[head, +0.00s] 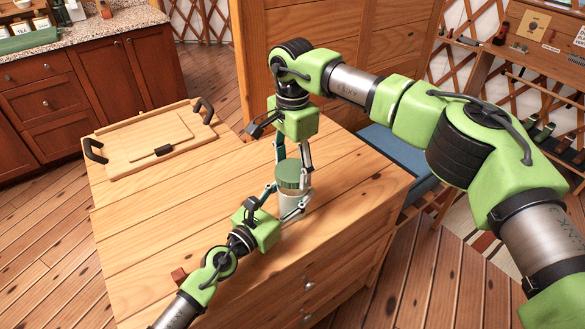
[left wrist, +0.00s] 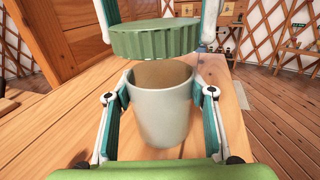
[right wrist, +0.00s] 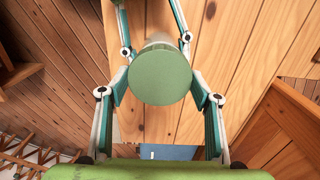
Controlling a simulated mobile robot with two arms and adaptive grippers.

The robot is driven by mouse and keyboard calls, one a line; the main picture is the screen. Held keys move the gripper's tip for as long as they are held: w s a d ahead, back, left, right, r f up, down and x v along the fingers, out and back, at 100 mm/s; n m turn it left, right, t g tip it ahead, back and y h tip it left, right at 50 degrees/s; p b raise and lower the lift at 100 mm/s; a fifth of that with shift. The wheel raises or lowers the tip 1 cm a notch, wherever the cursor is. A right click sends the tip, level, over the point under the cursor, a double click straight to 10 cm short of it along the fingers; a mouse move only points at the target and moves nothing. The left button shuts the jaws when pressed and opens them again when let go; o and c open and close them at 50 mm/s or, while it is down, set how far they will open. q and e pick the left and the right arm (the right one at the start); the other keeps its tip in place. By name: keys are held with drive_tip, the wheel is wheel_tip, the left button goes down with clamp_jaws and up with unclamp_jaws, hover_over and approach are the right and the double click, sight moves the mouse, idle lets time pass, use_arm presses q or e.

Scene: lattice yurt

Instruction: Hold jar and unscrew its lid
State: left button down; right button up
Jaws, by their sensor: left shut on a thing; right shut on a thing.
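The jar (head: 293,206) is a pale cylinder standing upright on the wooden counter. In the left wrist view the jar (left wrist: 162,112) shows an open mouth with a brownish inside. The ribbed green lid (head: 290,174) is off the jar; a gap shows between it and the rim in the left wrist view (left wrist: 155,40). My left gripper (head: 287,199) is shut around the jar from the side. My right gripper (head: 292,172) points down from above and is shut on the lid, whose flat top fills the middle of the right wrist view (right wrist: 160,76). The lid hides most of the jar there.
A wooden tray (head: 125,168) with black handles lies on the counter at the back left, with a board and a small black item on it. A small reddish-brown block (head: 179,275) is near my left arm. The counter's right side is clear.

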sight(293, 170)
wheel_tip(293, 170, up, 3)
drive_tip(key=shift+r, duration=0.2)
use_arm(q)
drive_tip(key=c, duration=0.9)
unclamp_jaws()
drive_tip(key=shift+o, duration=0.2)
